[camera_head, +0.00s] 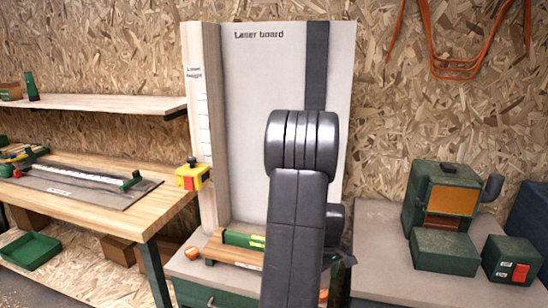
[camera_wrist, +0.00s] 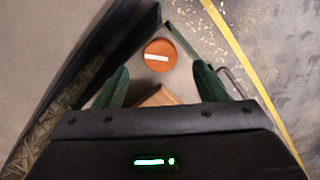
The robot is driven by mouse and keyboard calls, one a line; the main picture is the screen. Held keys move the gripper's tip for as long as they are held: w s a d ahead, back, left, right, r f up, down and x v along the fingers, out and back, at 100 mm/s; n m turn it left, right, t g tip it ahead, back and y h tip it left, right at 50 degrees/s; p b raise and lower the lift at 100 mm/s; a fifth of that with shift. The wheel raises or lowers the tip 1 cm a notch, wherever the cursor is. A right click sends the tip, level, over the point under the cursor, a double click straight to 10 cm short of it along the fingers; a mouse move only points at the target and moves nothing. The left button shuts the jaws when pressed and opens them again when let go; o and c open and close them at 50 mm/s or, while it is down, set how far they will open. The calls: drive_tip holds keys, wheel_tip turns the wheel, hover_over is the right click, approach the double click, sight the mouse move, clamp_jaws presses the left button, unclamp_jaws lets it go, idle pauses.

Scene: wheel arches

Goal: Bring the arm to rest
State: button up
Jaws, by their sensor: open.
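My arm, dark grey and jointed, rises in the middle of the head view in front of the pale laser board (camera_head: 250,120). It hides part of the board and bench. My gripper (camera_wrist: 161,70) shows in the wrist view with its two green fingers spread apart and nothing held between them. Beyond the fingers, an orange round piece with a white label (camera_wrist: 160,55) lies on a pale surface. The edge of a wooden block (camera_wrist: 158,97) shows nearer, between the fingers. In the head view my gripper is hidden behind my arm.
A yellow and red box (camera_head: 192,177) is on the board's left post. A green tool (camera_head: 243,239) lies on the bench at the board's foot, beside an orange piece (camera_head: 192,253). A green machine (camera_head: 440,195) and green boxes stand right. A wooden table (camera_head: 150,208) stands left.

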wheel_tip(320, 180, up, 8)
drive_tip(key=shift+r, duration=0.15)
idle(0.3)
drive_tip(key=shift+s, duration=0.1)
